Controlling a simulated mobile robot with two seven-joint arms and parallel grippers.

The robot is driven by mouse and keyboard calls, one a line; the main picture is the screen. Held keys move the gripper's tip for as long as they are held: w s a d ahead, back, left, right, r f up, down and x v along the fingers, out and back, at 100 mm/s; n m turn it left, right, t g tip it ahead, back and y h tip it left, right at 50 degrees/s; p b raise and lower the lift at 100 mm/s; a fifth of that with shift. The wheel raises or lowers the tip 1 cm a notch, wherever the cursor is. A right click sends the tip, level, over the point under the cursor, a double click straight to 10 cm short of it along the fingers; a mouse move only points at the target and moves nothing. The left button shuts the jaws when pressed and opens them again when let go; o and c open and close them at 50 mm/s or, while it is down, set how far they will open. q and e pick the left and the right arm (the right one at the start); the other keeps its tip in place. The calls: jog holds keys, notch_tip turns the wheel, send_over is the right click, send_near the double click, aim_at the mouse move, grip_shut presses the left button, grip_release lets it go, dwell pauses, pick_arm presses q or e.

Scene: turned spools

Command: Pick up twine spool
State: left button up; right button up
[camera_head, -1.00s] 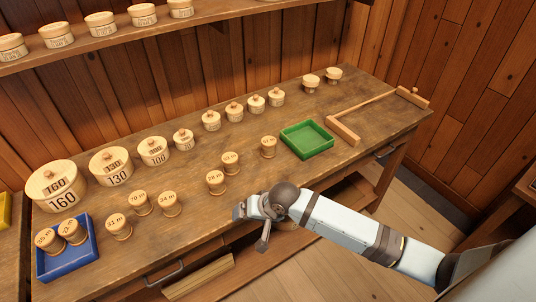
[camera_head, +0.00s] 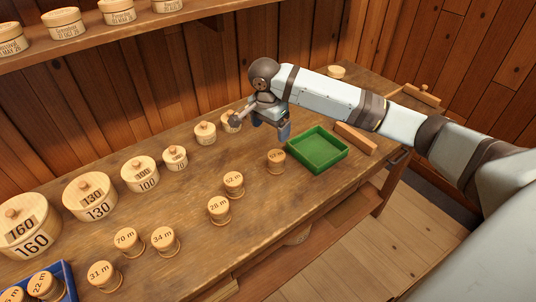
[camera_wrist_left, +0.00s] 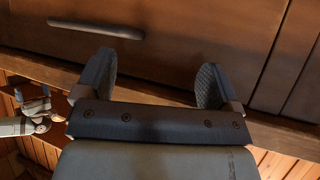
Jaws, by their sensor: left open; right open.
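Wooden twine spools with metre labels stand on the bench in the head view: 31 m (camera_head: 103,276), 70 m (camera_head: 128,242), 34 m (camera_head: 165,242), 28 m (camera_head: 219,210), 52 m (camera_head: 233,185), and one with an unclear label (camera_head: 276,160). A 22 m spool (camera_head: 45,286) stands in the blue tray (camera_head: 68,275) with another beside it. My right gripper (camera_head: 261,127) is open and empty, above the bench behind the unclear-label spool. It partly hides a small lidded pot. My left gripper (camera_wrist_left: 153,84) is open and empty in the left wrist view, facing a drawer front.
Lidded round boxes, 160 (camera_head: 28,226), 130 (camera_head: 90,196), 100 (camera_head: 140,173) and 70 (camera_head: 175,158), line the back. A green tray (camera_head: 318,150) and wooden block (camera_head: 356,138) lie right of the spools. A shelf with boxes hangs above. The bench's front middle is clear.

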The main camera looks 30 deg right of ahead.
aim_at(276, 155)
jog(key=f, duration=0.3)
jog(key=shift+s+d, duration=0.2)
jog(key=f, duration=0.4)
jog(key=shift+d+f, duration=0.1)
jog(key=shift+d, duration=0.15)
jog(key=shift+f, duration=0.55)
jog(key=f, duration=0.2)
jog(key=d+f, duration=0.1)
jog(key=f, duration=0.2)
jog(key=shift+s, duration=0.2)
pick_arm(q)
jog(key=shift+s+d+f, duration=0.1)
jog(key=shift+s+f, duration=0.4)
jog(key=shift+s, duration=0.25)
pick_arm(e)
jog(key=shift+c, duration=0.5)
jog(key=shift+r, duration=0.1)
jog(key=c, duration=0.9)
